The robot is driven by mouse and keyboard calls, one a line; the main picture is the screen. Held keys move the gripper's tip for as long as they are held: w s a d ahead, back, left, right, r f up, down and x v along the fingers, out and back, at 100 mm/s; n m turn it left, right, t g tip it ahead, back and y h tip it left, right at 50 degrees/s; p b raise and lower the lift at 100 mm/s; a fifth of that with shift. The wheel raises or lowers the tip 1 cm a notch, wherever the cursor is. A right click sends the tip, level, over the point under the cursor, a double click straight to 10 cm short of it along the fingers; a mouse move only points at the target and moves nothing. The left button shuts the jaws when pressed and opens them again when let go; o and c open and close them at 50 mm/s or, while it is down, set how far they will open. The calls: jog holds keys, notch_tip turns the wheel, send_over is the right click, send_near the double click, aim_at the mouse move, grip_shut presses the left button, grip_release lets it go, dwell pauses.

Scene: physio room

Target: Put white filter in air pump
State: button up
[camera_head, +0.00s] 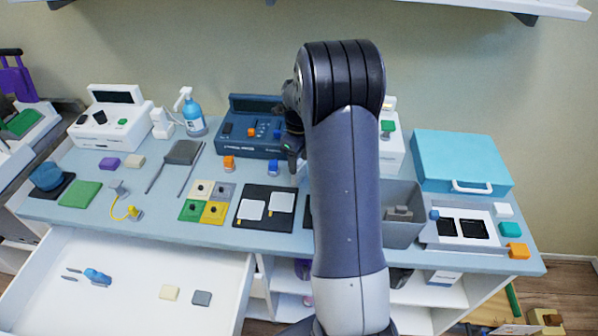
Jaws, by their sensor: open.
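My gripper (293,158) hangs at the right end of a dark blue machine (248,135), mostly hidden by my arm; it is open, and I see nothing held in it. No label that I can read tells which machine is the air pump. A white machine (112,121) stands at the back left. Another white machine (391,155) with a green block is partly hidden behind my arm. I cannot tell for sure which piece is the white filter: a small white block (503,209) lies at the right, and a cream block (135,161) lies beside a purple one (109,162).
A blue case (462,163) and a grey bin (403,232) stand right of my arm. A blue pump bottle (193,117) stands at the back. An open drawer (130,262) juts out at front left, holding several small items. Orange and blue blocks sit before the blue machine.

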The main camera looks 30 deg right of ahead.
jog(key=shift+c, duration=0.4)
grip_shut()
jog(key=shift+r, duration=0.15)
